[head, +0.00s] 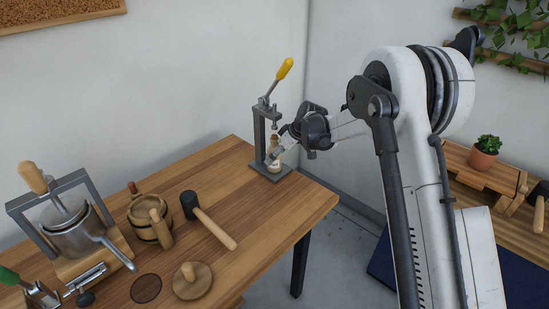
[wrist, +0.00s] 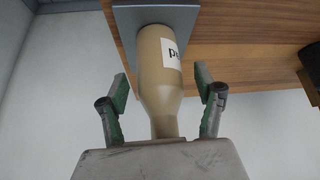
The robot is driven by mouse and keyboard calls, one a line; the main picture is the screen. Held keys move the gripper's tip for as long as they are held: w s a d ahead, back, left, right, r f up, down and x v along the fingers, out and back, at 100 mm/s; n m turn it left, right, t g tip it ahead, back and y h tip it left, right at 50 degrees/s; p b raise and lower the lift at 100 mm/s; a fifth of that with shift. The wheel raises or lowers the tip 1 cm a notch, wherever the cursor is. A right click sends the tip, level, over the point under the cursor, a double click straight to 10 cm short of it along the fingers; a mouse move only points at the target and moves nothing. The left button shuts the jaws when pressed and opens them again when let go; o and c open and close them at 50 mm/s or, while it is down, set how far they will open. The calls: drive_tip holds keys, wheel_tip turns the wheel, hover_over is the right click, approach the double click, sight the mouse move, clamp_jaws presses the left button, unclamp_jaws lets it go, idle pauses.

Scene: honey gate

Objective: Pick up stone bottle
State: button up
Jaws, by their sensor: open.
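The stone bottle (head: 275,167) is a small beige bottle standing upright on the grey metal base of a bottle-corking press, with its lower part visible in the head view. In the wrist view the bottle (wrist: 160,65) is tan with a white label, partly cut off from sight, and its narrow neck points towards my palm. My gripper (head: 279,150) is at the press, beside the bottle's upper part. In the wrist view my gripper (wrist: 162,84) is open, one green-padded finger on each side of the bottle, with visible gaps on both sides. The neck's end is hidden behind my palm.
The press (head: 259,140) with a yellow-handled lever (head: 284,69) rises close behind the bottle. A black-headed mallet (head: 209,220), wooden mug (head: 150,218), round wooden lid (head: 192,281) and metal fruit press (head: 72,228) stand left. The tabletop (head: 285,205) in front is clear.

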drive_tip(key=shift+x, duration=0.9)
drive_tip(key=c, duration=1.6)
clamp_jaws()
drive_tip(key=shift+r, duration=0.15)
